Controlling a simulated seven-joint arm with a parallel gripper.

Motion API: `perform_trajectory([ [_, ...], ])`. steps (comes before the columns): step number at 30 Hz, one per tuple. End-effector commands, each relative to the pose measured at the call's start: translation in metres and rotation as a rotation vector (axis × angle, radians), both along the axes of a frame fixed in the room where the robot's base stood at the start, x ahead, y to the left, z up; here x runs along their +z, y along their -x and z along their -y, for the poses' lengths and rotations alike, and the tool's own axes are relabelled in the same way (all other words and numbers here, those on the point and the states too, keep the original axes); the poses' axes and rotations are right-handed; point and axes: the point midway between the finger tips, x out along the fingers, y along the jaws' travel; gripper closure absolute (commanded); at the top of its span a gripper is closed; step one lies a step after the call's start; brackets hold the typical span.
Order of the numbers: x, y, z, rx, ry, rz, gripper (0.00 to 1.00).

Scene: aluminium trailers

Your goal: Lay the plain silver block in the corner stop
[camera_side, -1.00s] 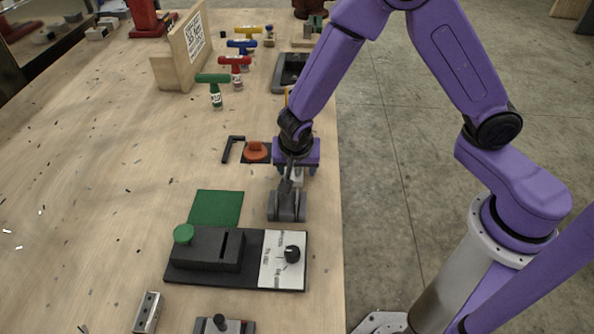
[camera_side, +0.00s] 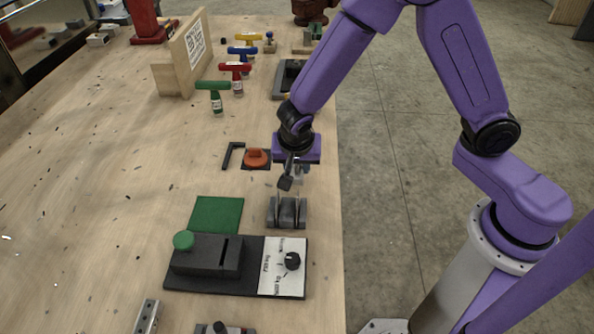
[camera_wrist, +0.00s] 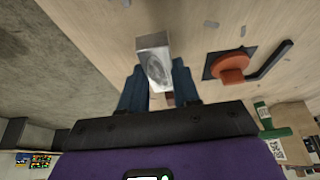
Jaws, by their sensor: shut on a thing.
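My gripper (camera_wrist: 158,84) is shut on a plain silver block (camera_wrist: 152,52), which sticks out past the two fingers in the wrist view. In the side view my gripper (camera_side: 291,178) hangs above the table near its right edge, and the block there is mostly hidden and too small to make out. The corner stop, a black L-shaped bracket (camera_side: 229,155), lies on the table to the left of my gripper. It also shows at the right in the wrist view (camera_wrist: 272,62). An orange knob (camera_side: 256,156) on a dark plate sits just beside it.
A grey slotted holder (camera_side: 287,213) stands below my gripper. In front are a green mat (camera_side: 216,214) and a black fixture (camera_side: 206,257) with a green button and dial. Several coloured T-handles (camera_side: 214,88) stand farther back. The table's left middle is mostly clear.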

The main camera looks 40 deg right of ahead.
Motion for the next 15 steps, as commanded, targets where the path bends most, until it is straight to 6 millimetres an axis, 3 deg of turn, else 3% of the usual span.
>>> perform_trajectory([
  [9,0.054,0.039,0.013,0.003,-0.005,0.005,1.00],
  [15,0.076,0.074,0.026,0.005,-0.003,0.002,1.00],
])
